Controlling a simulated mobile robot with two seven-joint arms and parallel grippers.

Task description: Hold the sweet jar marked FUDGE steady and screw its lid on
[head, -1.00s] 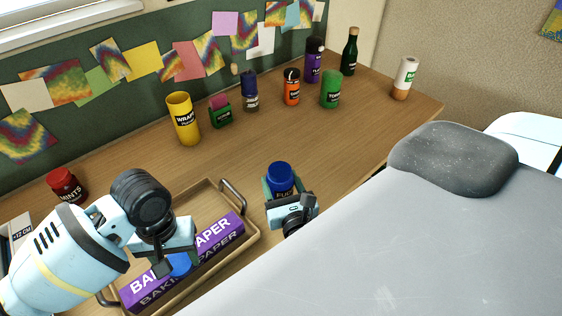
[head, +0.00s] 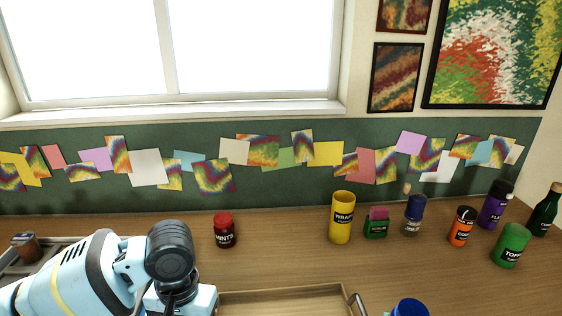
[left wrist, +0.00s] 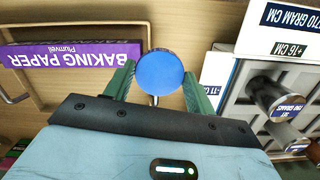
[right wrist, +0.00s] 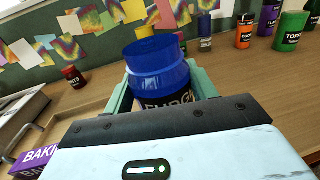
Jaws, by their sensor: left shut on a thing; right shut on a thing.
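The blue FUDGE jar (right wrist: 158,75) stands upright between the fingers of my right gripper (right wrist: 160,82), which is shut on it; its dark label is partly hidden by the gripper. The jar's blue top (head: 410,307) just shows at the bottom edge of the head view. My left gripper (left wrist: 158,75) is shut on a round blue lid (left wrist: 160,72), seen face-on in the left wrist view and apart from the jar. In the head view the left gripper's fingers and the lid are out of frame.
A wooden tray (head: 285,293) with a purple baking paper box (left wrist: 80,54) lies between the arms. The red MINTS jar (head: 225,231), yellow WRAPS tube (head: 342,217) and several other jars stand along the back.

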